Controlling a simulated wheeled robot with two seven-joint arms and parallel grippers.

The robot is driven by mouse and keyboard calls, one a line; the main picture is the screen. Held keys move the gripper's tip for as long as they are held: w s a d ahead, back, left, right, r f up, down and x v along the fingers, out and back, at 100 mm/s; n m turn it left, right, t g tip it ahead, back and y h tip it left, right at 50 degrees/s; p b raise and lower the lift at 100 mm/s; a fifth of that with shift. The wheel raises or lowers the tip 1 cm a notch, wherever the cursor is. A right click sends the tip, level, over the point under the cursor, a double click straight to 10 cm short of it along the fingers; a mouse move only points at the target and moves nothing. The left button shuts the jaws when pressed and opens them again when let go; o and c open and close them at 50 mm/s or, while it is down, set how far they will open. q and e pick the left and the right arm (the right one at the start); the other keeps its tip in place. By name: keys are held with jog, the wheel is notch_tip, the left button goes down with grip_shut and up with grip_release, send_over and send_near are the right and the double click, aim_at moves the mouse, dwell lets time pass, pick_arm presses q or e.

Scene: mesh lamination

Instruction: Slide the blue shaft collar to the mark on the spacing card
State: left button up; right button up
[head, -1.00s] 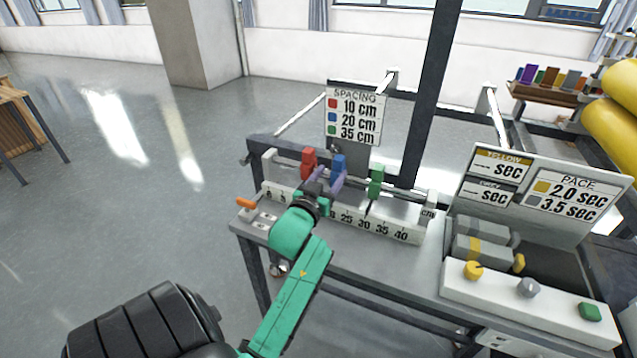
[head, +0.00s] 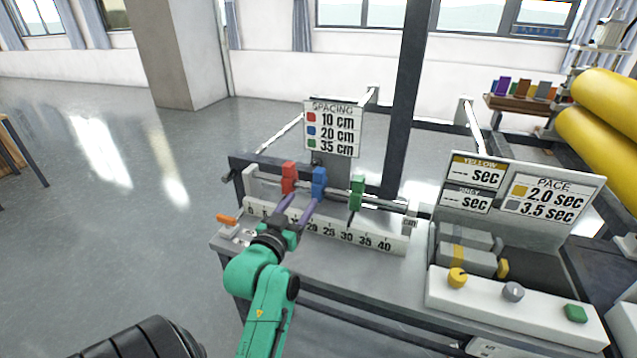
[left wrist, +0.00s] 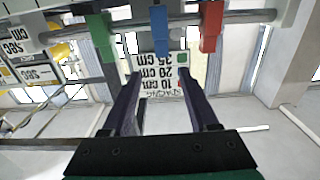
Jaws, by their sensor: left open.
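The blue shaft collar (head: 319,182) sits on a horizontal rail between the red collar (head: 289,177) and the green collar (head: 357,192), nearer the red. The spacing card (head: 332,128) behind lists red 10 cm, blue 20 cm, green 35 cm. My left gripper (head: 299,206) is open and empty, in front of and just below the blue collar. In the left wrist view, its two fingers (left wrist: 160,72) point toward the blue collar (left wrist: 159,30), which lies between their lines but beyond their tips. My right gripper is not in view.
A white ruler (head: 330,232) runs along the bench front below the rail. An orange piece (head: 227,218) lies at its left end. To the right stand a pace sign (head: 553,195) and a white box with yellow, grey and green knobs (head: 510,303). A dark post rises behind.

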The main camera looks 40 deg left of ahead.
aim_at(318, 176)
pick_arm(q)
jog(key=p+x, duration=0.2)
jog(key=x, duration=1.1)
jog(key=shift+a, duration=0.15)
jog(key=shift+w+a, duration=0.25)
jog(key=shift+w, duration=0.25)
grip_shut()
jog(key=shift+f, duration=0.1)
